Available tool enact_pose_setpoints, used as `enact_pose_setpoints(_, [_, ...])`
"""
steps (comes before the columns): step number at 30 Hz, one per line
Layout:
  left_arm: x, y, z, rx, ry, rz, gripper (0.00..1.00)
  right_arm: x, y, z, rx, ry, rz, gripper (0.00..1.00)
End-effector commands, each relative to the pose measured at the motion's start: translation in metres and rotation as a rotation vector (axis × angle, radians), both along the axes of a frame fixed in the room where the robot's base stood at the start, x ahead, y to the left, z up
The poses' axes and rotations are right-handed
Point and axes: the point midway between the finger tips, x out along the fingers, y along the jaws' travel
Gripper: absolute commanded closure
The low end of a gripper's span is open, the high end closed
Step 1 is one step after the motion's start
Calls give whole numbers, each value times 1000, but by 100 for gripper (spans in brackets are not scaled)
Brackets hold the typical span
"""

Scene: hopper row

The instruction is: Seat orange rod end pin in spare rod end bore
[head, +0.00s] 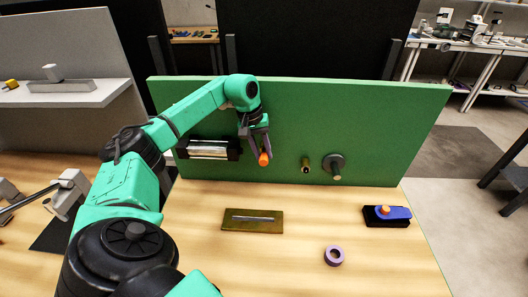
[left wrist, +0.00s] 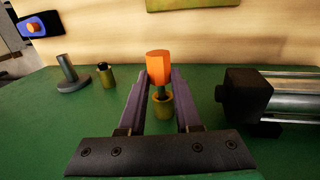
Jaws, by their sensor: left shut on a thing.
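The orange pin (head: 264,158) is at the green panel's front, between the fingertips of my left gripper (head: 259,148). In the left wrist view the orange pin head (left wrist: 158,67) sits between the purple fingers of the left gripper (left wrist: 160,80), which is shut on it. A dark shank runs from the head towards a brass socket (left wrist: 162,106); I cannot tell whether it is inside or just in front. A second brass socket (head: 305,163) on the panel is dark at its end. I cannot tell which part is the spare rod end. My right gripper is out of view.
A silver cylinder (head: 208,150) with black ends is beside the gripper. A grey flanged post (head: 334,166) stands on the panel. A brown plate (head: 236,226), a purple ring (head: 327,258) and a blue part (head: 399,212) on a black block occupy the bench, with bare wood between.

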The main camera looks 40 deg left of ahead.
Motion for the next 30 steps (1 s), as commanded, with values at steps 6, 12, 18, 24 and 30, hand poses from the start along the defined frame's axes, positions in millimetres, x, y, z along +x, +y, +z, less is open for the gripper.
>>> enact_pose_setpoints(6, [-1, 4, -9, 4, 20, 3, 100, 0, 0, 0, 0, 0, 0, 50])
enact_pose_setpoints(12, [-2, 4, -9, 5, 20, 5, 100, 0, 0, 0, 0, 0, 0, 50])
enact_pose_setpoints(18, [-8, 1, -10, 6, 20, 5, 100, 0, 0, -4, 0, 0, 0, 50])
enact_pose_setpoints(24, [-11, -3, -9, 4, 20, 5, 100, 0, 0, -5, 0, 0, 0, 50])
enact_pose_setpoints(30, [-11, -4, -9, 3, 21, 5, 100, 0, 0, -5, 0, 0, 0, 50])
